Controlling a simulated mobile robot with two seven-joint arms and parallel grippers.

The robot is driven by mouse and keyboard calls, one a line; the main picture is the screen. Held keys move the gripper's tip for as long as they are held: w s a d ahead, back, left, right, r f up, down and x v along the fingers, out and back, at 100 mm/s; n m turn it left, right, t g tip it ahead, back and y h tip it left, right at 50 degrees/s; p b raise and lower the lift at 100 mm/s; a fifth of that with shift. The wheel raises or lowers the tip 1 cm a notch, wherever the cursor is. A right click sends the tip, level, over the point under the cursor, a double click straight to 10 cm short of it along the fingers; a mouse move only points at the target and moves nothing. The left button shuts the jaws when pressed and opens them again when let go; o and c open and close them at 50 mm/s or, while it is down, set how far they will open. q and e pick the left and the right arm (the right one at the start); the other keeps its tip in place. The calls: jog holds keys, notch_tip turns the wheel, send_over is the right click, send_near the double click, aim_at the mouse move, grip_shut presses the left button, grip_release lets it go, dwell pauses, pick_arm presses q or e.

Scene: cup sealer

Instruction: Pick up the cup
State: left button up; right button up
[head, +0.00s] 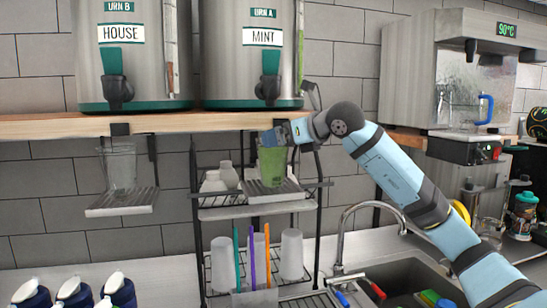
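A clear cup holding green liquid (272,166) stands upright on the small drip tray (262,194) below the urn labelled MINT. My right gripper (279,134) comes in from the right at the upper part of this cup. Its fingers are small and overlap the rim area, so I cannot tell whether they are closed on it. An empty clear cup (121,170) stands on the left drip tray (121,204) below the urn labelled HOUSE. My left gripper is out of view.
The HOUSE urn (150,60) and MINT urn (230,70) stand on a wooden shelf (60,125) just above the cups. A black wire rack (206,215) with white cups is below. A sink (405,275) and faucet are at the lower right.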

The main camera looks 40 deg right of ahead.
jog(key=x, duration=0.3)
jog(key=shift+w+f+p, duration=0.15)
jog(key=shift+p, duration=0.2)
jog(key=shift+c, duration=0.7)
jog(key=c, duration=1.1)
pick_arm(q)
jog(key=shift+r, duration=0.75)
pick_arm(e)
jog(key=shift+o, duration=0.2)
